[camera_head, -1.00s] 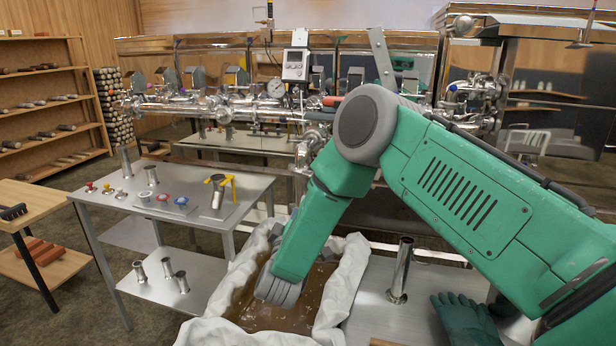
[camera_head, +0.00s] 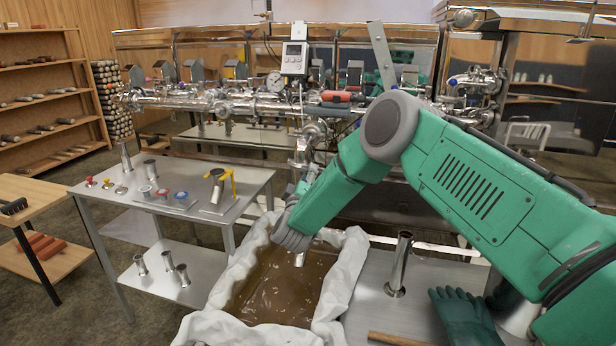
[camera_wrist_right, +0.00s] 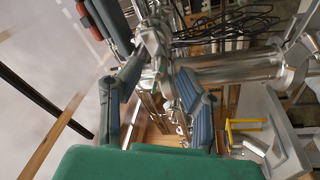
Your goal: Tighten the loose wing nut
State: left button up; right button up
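My right gripper (camera_head: 294,236) is at the end of the green arm, in front of the vertical pipe below the steel manifold (camera_head: 220,104). In the right wrist view, its two padded fingers stand wide apart with nothing gripped; the gripper (camera_wrist_right: 150,105) faces a shiny pipe fitting (camera_wrist_right: 156,48). This fitting with its clamp-like parts lies ahead, roughly between the fingers and beyond their tips. I cannot clearly pick out the wing nut itself among the shiny parts. The lower pipe joint is partly hidden by my arm in the head view. My left gripper is not in view.
A cloth-lined tub of brown liquid (camera_head: 278,290) lies below my gripper. A steel table (camera_head: 258,184) with small fittings stands left. An upright steel tube (camera_head: 398,265) and a green glove (camera_head: 462,315) are on the right bench.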

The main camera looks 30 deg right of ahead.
grip_shut()
jog(key=shift+f, duration=0.1)
jog(key=shift+w+a+f+m+g+h+b, duration=0.1)
jog(key=shift+m+g+h+b, duration=0.7)
jog(key=shift+m+b, duration=1.45)
jog(key=shift+a+f+m+g+h+b, duration=0.1)
jog(key=shift+m+g+h+b, duration=0.35)
jog(key=shift+m+h+b, duration=1.15)
jog(key=shift+w+f+m+g+h+b, duration=0.1)
jog(key=shift+m+g+h+b, duration=0.45)
jog(key=shift+m+b, duration=2.25)
jog(key=shift+r+m+p, duration=0.1)
jog(key=shift+m+p, duration=0.55)
jog(key=shift+m, duration=0.2)
grip_release()
jog(key=shift+d, duration=0.1)
